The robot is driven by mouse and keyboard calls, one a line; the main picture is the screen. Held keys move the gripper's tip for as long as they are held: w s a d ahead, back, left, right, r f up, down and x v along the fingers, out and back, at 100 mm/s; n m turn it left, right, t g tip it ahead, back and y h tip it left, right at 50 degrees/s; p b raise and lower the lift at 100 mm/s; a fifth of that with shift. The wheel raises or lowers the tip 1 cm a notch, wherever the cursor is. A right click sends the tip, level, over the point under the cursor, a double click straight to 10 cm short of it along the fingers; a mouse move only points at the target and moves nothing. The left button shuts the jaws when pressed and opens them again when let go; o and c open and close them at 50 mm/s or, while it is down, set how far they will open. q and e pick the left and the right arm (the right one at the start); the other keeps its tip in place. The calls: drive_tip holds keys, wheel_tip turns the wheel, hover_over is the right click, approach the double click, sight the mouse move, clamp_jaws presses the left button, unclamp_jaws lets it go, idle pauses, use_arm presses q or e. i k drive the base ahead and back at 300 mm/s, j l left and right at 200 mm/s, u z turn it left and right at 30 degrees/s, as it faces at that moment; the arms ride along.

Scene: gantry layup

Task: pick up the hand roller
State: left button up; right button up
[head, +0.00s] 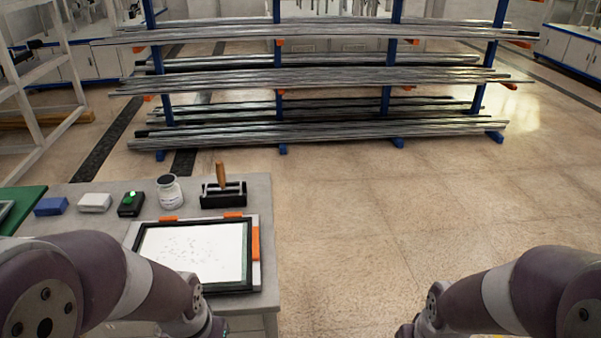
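The hand roller (221,174) appears to be the tool with an upright wooden handle standing in a black holder (224,201) at the back right of the grey table. Its lower part is hidden in the holder. My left arm comes in from the lower left, in front of the table, and my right arm is at the lower right over the floor. Both grippers are below the frame's bottom edge, so their state does not show.
A black-framed white panel (200,250) with orange clips lies at the table's front. A jar (169,192), a black box with a green light (131,204), a white block (95,203) and a blue block (51,207) stand left of the holder. A rack of metal bars (330,80) stands behind open floor.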

sight(220, 170)
drive_tip(key=i+l+z, duration=0.45)
drive_tip(key=l, duration=0.25)
drive_tip(key=i+l+z, duration=0.5)
drive_tip(key=i, duration=0.2)
drive_tip(key=i+u, duration=0.25)
drive_tip(key=u, duration=0.2)
drive_tip(key=i+u, duration=0.2)
drive_tip(key=u, duration=0.25)
drive_tip(key=i+l+u, duration=0.1)
drive_tip(key=i+u, duration=0.15)
drive_tip(key=u, duration=0.2)
drive_tip(key=i+l+u, duration=0.2)
drive_tip(key=u, duration=0.2)
